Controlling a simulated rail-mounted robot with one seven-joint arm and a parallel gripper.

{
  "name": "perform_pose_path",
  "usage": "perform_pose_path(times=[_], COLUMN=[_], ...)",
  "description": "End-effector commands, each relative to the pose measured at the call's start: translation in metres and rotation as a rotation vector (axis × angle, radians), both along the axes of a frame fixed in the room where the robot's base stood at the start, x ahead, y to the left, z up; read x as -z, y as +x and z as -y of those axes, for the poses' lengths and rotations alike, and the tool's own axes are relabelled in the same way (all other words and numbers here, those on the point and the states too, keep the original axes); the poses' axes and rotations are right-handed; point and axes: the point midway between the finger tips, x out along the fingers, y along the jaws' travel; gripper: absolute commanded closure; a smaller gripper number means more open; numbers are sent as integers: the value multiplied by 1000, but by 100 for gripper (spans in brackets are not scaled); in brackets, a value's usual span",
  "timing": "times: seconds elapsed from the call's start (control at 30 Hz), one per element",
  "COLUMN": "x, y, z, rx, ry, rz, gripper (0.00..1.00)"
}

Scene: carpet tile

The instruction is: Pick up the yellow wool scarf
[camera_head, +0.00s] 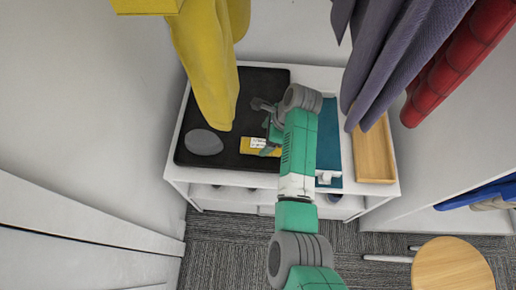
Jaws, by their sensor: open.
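A small yellow item with a white label (247,146) lies on the black tray, just below my gripper in the picture. It may be the yellow wool scarf, but it is too small to tell its material. A larger yellow cloth or garment (207,70) hangs at the upper left, over the tray's left part. My gripper (265,117) is open over the tray's right part. My green and grey arm reaches up to it from the bottom. I cannot tell whether the gripper touches the small item, and part of that item may be hidden behind the arm.
The black tray (262,80) sits on a white bench (313,75), with a grey rounded object (204,142) on it. A teal mat (328,135) and a wooden tray (374,158) lie right. Purple-grey (400,50) and red garments (458,62) hang upper right. A round stool (452,265) stands lower right.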

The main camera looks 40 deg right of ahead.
Motion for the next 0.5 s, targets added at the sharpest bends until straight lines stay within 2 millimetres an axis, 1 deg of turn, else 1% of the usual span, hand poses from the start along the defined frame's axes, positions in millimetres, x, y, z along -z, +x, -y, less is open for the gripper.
perform_pose_path(times=[0.03,0.1,0.2,0.27,0.5], x=[11,18,18,22,63], y=[2,4,5,5,14], z=[-2,-4,-4,-5,-13], rx=[-1,-2,-1,-2,-4], ry=[0,-1,-2,-2,-3], rz=[-1,-1,0,1,1], gripper=[20,20,20,20,20])
